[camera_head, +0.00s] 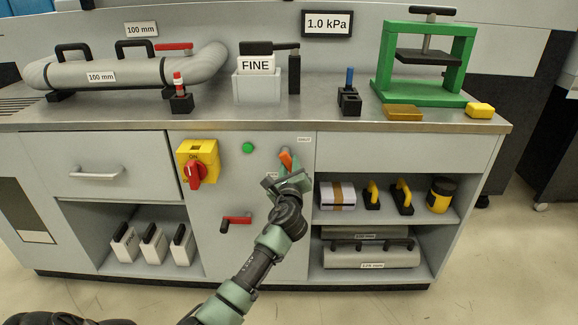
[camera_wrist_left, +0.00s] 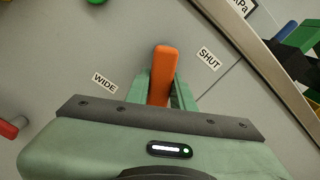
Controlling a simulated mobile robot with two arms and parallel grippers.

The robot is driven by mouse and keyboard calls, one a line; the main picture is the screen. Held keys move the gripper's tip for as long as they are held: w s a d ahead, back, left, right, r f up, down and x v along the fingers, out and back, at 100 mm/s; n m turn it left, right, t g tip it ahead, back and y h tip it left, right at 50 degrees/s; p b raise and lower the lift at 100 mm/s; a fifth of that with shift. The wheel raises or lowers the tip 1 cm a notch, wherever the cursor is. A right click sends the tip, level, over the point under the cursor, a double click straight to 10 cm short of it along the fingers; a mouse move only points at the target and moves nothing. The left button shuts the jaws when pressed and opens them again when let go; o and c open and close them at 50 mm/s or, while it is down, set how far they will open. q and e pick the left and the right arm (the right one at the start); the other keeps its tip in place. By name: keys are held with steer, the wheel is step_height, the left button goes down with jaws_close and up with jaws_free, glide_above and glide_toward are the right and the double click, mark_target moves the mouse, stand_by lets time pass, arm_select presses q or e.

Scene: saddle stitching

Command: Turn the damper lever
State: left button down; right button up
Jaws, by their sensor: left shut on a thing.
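The orange damper lever (camera_head: 286,157) is on the grey front panel of the bench. In the left wrist view the lever (camera_wrist_left: 165,60) points between a WIDE label (camera_wrist_left: 105,83) on the left and a SHUT label (camera_wrist_left: 209,58) on the right. In the head view the SHUT label (camera_head: 304,140) is up and right of the lever. My left gripper (camera_head: 290,174) is shut on the lever, with a green finger on each side of it. The lever's lower part is hidden by the gripper. My right gripper is not in view.
A yellow switch box with a red knob (camera_head: 195,172) and a green button (camera_head: 248,148) are left of the lever. A red-handled crank (camera_head: 237,219) is lower left. Open shelves with yellow-handled tools (camera_head: 403,195) are to the right. The bench top (camera_head: 325,115) overhangs above.

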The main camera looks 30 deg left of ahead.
arm_select(q)
steer(key=shift+f, duration=0.15)
steer(key=c, duration=1.2)
jaws_free()
steer(key=shift+s, duration=0.1)
steer(key=shift+s+d, duration=0.25)
steer(key=p+v, duration=0.1)
steer(key=v, duration=0.6)
steer(key=shift+p, duration=0.3)
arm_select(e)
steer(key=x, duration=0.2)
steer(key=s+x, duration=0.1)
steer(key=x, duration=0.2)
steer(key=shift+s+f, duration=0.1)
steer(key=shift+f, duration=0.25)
